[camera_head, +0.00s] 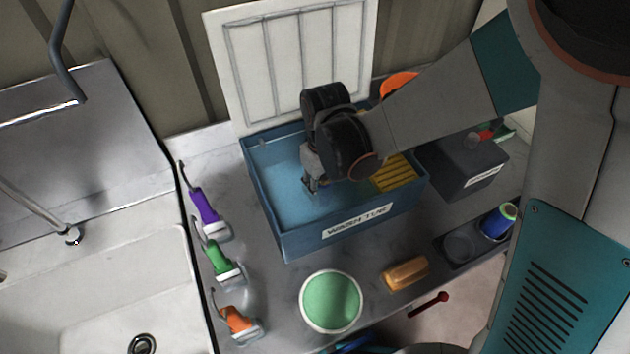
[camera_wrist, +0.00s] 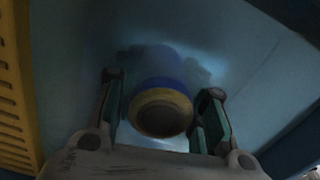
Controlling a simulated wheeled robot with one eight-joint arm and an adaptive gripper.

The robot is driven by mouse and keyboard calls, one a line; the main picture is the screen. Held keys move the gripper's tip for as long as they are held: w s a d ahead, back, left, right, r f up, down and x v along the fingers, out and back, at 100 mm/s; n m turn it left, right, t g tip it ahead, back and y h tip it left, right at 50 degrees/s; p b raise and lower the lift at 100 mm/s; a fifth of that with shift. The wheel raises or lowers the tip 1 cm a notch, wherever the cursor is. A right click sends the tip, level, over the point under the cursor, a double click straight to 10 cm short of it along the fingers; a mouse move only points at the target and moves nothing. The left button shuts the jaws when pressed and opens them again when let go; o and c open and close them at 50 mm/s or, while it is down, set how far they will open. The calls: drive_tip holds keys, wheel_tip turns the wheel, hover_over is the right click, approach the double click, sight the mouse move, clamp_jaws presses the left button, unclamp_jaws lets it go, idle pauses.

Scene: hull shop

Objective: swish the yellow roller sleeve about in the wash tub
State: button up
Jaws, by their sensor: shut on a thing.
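The blue wash tub (camera_head: 290,238) stands on the bench with a label on its front wall. My gripper (camera_head: 312,184) reaches down into the tub, left of a yellow ribbed grid (camera_head: 396,174) at its right end. In the wrist view my gripper (camera_wrist: 162,88) is shut on a roller sleeve (camera_wrist: 162,110), whose near end has a yellowish rim around a dark hollow. The part beyond the rim looks blue. In the head view the sleeve is hidden by my gripper and wrist. How deep it sits in the water I cannot tell.
A white ribbed panel (camera_head: 300,65) stands behind the tub. A dark box (camera_head: 462,168) is close on the right, with a blue roller sleeve (camera_head: 498,222) nearer the front. Purple, green and orange handled tools (camera_head: 218,257) line the left. A green-filled bowl (camera_head: 331,301) stands in front.

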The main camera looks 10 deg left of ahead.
drive_tip(key=shift+s+a, duration=0.1)
drive_tip(key=shift+s+a+b, duration=0.15)
drive_tip(key=shift+s+a, duration=0.45)
drive_tip(key=shift+a, duration=0.35)
drive_tip(key=shift+s+a+b, duration=0.15)
drive_tip(key=shift+s+a, duration=0.4)
drive_tip(key=shift+a, duration=0.35)
drive_tip(key=shift+w+d, duration=0.65)
drive_tip(key=shift+d, duration=0.35)
drive_tip(key=shift+w+d, duration=0.6)
drive_tip(key=shift+d, duration=0.35)
drive_tip(key=shift+s+a+b, duration=0.25)
drive_tip(key=shift+s+a, duration=0.35)
drive_tip(key=shift+a, duration=0.4)
drive_tip(key=shift+s+a+b, duration=0.2)
drive_tip(key=shift+s+a, duration=0.4)
drive_tip(key=shift+a, duration=0.35)
